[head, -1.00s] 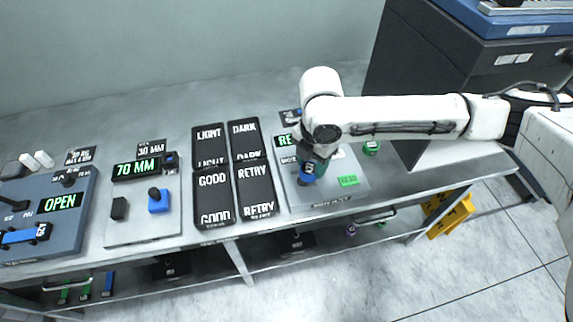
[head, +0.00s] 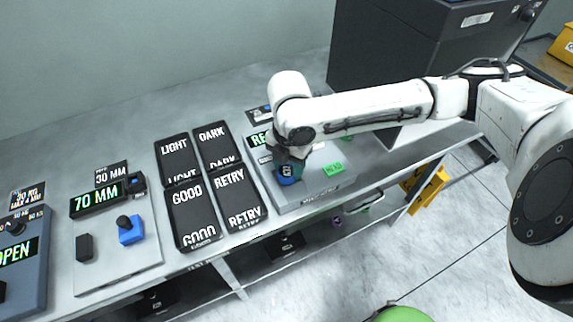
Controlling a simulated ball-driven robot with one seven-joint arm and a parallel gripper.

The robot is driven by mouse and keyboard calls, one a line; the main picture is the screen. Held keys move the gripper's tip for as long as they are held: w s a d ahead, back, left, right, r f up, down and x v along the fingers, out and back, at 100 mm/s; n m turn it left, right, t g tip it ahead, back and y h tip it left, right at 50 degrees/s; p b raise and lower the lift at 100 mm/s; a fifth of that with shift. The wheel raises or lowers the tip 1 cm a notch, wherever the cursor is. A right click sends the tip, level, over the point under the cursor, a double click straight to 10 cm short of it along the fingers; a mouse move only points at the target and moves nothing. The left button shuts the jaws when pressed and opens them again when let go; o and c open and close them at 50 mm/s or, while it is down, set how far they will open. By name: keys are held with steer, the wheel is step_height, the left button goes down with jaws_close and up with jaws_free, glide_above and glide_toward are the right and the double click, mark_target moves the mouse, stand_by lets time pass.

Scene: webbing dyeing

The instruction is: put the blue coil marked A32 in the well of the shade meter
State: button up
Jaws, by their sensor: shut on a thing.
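The shade meter (head: 300,193) is a grey box with a green-lit display, partly covered by my arm, and a green button (head: 333,168) at its right. My gripper (head: 288,172) points down over the meter's left part. It is shut on a blue coil (head: 287,176), whose top and side show at the fingertips. A small white label on the coil is too small to read. The well is hidden beneath the coil and gripper. I cannot tell whether the coil is in the well or just above it.
Black trays marked LIGHT (head: 177,158), DARK (head: 217,146), GOOD (head: 193,214) and RETRY (head: 239,197) lie left of the meter. Further left stands a gauge reading 70 MM (head: 97,200). A dark cabinet (head: 385,60) stands behind right. A lower shelf holds small things.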

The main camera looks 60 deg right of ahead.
mark_target(289, 169)
steer(key=shift+s+a+f+b, duration=0.15)
steer(key=shift+f+b, duration=0.25)
steer(key=shift+f, duration=0.3)
steer(key=o, duration=1)
steer(key=shift+f, duration=0.2)
steer(key=shift+o, duration=0.2)
steer(key=shift+r, duration=0.45)
step_height(289, 169, up, 13)
steer(key=shift+p, duration=0.35)
